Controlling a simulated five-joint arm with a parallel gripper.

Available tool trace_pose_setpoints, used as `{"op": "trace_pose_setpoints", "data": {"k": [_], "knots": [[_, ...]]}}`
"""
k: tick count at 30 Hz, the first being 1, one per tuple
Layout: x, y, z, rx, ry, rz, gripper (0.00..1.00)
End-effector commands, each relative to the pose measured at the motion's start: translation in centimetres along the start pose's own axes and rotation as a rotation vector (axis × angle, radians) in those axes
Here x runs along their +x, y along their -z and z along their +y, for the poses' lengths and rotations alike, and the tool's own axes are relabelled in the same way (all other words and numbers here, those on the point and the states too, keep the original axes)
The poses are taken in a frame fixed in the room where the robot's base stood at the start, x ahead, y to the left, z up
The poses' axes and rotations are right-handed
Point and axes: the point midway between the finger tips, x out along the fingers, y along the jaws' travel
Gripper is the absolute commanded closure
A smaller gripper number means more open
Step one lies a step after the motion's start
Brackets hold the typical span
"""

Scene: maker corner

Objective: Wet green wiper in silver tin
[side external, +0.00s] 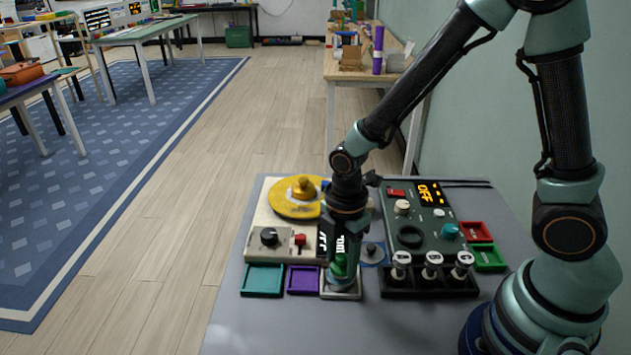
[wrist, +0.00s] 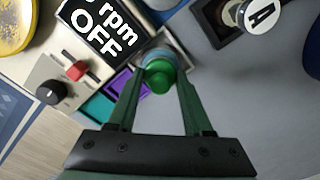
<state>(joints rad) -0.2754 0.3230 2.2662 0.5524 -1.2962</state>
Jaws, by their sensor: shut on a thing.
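The green wiper (wrist: 160,79) has a rounded green top and a paler body below it. My gripper (wrist: 160,70) is shut on it, one finger on each side. In the side view the wiper (side external: 340,264) is upright over the square silver tin (side external: 327,294), its lower end within the outline of the rim. The tin also shows in the wrist view (wrist: 181,43), partly hidden behind the wiper and fingers. I cannot tell whether the wiper's tip touches the tin's bottom, and any liquid is hidden.
Left of the tin are a purple tray (side external: 303,280) and a teal tray (side external: 262,280). Behind stands a machine with a yellow disc (side external: 290,207). The front table is clear.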

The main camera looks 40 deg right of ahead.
Motion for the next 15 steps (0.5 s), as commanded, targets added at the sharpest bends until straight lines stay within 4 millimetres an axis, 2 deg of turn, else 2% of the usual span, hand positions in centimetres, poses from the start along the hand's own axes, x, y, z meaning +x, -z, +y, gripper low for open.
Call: {"op": "trace_pose_setpoints", "data": {"k": [15], "knots": [[0.59,0.01,0.02,0.000,0.000,0.000,0.94]]}}
